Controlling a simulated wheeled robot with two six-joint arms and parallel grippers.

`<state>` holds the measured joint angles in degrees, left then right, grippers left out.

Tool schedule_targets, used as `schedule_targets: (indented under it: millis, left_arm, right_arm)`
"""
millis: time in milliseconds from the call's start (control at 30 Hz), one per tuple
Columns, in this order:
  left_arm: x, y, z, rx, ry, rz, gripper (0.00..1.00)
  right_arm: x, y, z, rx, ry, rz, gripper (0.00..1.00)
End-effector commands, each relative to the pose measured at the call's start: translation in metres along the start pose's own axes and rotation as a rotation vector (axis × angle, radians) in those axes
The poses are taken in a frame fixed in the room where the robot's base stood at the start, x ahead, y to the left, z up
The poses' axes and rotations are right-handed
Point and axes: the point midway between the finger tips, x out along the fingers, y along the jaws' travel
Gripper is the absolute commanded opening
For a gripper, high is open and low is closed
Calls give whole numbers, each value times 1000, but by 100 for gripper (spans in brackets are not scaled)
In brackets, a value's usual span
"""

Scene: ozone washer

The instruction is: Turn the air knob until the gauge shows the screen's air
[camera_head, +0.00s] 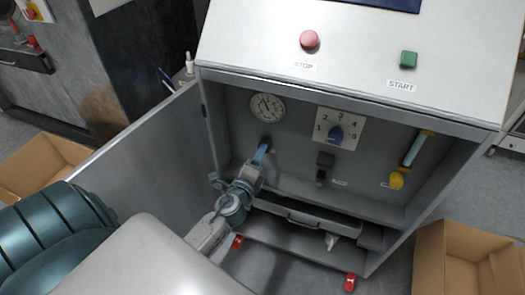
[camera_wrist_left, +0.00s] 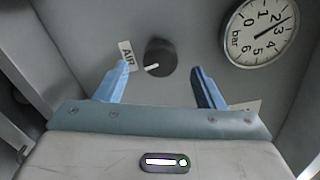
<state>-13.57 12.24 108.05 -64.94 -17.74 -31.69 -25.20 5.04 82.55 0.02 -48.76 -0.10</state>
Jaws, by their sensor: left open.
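The air knob (camera_wrist_left: 159,57) is dark and round with a white mark, beside an AIR label, in the left wrist view. My left gripper (camera_wrist_left: 162,80) is open; its blue fingers stand on either side of the knob in that picture, and contact cannot be told. In the head view the left gripper (camera_head: 262,152) reaches into the cabinet below the gauge (camera_head: 267,107) and largely hides the knob. The gauge also shows in the left wrist view (camera_wrist_left: 258,33), its needle pointing roughly between 2 and 3 bar. Only the screen's dark lower edge (camera_head: 375,3) shows; no value is readable.
To the right in the cabinet are a numbered dial with a blue knob (camera_head: 336,134), a black switch (camera_head: 324,168) and a yellow-ended tube (camera_head: 398,178). The open door (camera_head: 150,140) stands left of my arm. A drawer (camera_head: 300,214) lies below. Cardboard boxes flank the cabinet.

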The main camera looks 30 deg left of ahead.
Motion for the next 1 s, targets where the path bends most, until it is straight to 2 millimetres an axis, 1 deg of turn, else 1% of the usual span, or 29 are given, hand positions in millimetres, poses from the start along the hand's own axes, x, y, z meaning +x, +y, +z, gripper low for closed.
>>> schedule_targets:
  millis: [33, 100, 200, 333, 467, 933, 1000]
  left_arm:
    - [-12, 3, -1, 0, 1, 2, 63]
    - [-24, 3, -1, 0, 1, 2, 63]
    - [-38, 3, -1, 0, 1, 1, 63]
    - [-48, 1, -1, 1, 1, 0, 63]
    - [-52, 1, 0, 1, 0, 0, 63]
    - [-51, 0, 0, 1, 0, 0, 63]
    - [-51, 4, -1, -7, 1, 9, 63]
  right_arm:
    - [-3, -1, -4, -1, 4, 0, 36]
    - [-10, -1, -9, -2, 5, 0, 36]
    - [-20, -1, -15, -3, 7, 0, 36]
    - [-28, -2, -19, -3, 8, 0, 36]
    - [-31, -2, -20, -4, 6, 0, 36]
    - [-31, -2, -20, -4, 5, 0, 36]
    - [-32, -2, -20, -4, 6, 0, 36]
